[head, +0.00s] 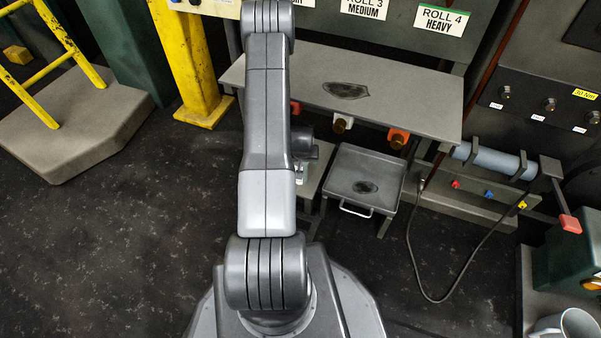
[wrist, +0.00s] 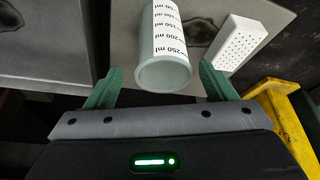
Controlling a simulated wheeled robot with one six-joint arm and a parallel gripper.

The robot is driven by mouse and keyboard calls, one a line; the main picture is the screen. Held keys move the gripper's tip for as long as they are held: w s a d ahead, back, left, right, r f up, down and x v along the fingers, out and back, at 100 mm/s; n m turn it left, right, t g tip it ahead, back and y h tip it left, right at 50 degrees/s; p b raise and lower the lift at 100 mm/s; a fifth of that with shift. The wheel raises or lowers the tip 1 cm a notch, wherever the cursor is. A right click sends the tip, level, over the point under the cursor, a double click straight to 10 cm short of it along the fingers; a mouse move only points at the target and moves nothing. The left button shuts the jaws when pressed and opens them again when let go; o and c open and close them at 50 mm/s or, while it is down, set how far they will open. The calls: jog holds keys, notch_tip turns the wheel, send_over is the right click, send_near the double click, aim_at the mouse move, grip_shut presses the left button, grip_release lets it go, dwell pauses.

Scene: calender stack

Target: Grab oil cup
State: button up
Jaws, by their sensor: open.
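A pale graduated cup (wrist: 163,72) with black ml markings, which looks like the oil cup, shows in the wrist view. Its round open rim faces the camera. My gripper (wrist: 161,68) is open, with one green finger to the left of the cup and one to the right. The fingertips reach alongside the rim end, and I see no clear contact. In the head view my arm covers most of the area around my gripper, and I cannot make out the cup there.
A white perforated block (wrist: 243,42) lies close right of the cup. In the head view, a metal tray (head: 345,160) with a handle stands under a grey bench (head: 420,97). A yellow post (head: 195,60) stands left of my arm. A grey mug (head: 577,320) sits at lower right.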

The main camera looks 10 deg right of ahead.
jog(key=b+x, duration=0.1)
jog(key=x, duration=0.4)
jog(key=shift+s+a+f+b, duration=0.15)
jog(key=shift+a+b, duration=0.1)
jog(key=shift+b, duration=0.15)
jog(key=c, duration=1.1)
jog(key=shift+o, duration=0.2)
